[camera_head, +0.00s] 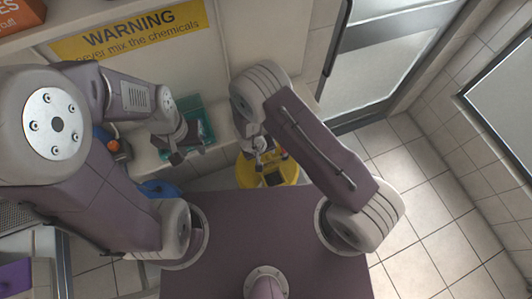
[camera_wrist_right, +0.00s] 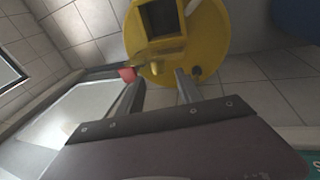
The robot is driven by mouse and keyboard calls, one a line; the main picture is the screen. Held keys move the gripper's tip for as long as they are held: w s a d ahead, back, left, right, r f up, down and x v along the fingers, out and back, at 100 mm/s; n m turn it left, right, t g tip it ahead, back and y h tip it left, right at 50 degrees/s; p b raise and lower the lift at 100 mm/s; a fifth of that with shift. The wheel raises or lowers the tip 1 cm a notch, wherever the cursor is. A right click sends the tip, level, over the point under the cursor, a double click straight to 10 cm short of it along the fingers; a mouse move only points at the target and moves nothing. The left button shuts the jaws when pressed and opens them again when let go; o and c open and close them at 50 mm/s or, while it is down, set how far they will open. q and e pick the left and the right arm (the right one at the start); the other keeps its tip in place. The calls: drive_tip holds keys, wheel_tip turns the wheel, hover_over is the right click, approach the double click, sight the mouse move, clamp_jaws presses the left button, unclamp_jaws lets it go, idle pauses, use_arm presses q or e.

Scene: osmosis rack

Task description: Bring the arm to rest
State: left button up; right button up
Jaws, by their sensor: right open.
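My left gripper (camera_head: 183,148) is at the end of the left arm, in front of a teal tray (camera_head: 199,115) on the counter. It is small and dark there, and the gap between its fingers is not clear. My right arm bends over to the middle of the head view, and its gripper (camera_head: 262,152) is partly hidden above a yellow round thing. In the right wrist view the two fingers of the right gripper (camera_wrist_right: 160,85) stand apart with nothing between them.
The yellow round thing (camera_head: 246,173) with a dark square opening stands on the tiled floor, also in the right wrist view (camera_wrist_right: 211,40). A blue thing (camera_head: 158,188) is near the left arm. A yellow warning sign (camera_head: 130,35) is on the wall. Floor at right (camera_head: 430,200) is clear.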

idle(0.4)
drive_tip(key=w+d+r+m+y+b, duration=0.1)
drive_tip(key=w+r+m+y+b, duration=0.1)
drive_tip(key=w+r+y+b, duration=0.35)
drive_tip(key=s+d+r+h+b, duration=0.1)
drive_tip(key=s+d+r+b, duration=0.2)
drive_tip(key=s+d, duration=0.4)
drive_tip(key=s+d+r+m+g+h+b, duration=0.1)
drive_tip(key=s+d+r+h+b, duration=0.1)
drive_tip(key=s+d, duration=0.4)
drive_tip(key=shift+s+d+r+m+b, duration=0.3)
drive_tip(key=shift+s+d+r+b, duration=0.1)
drive_tip(key=shift+d+r+b, duration=0.35)
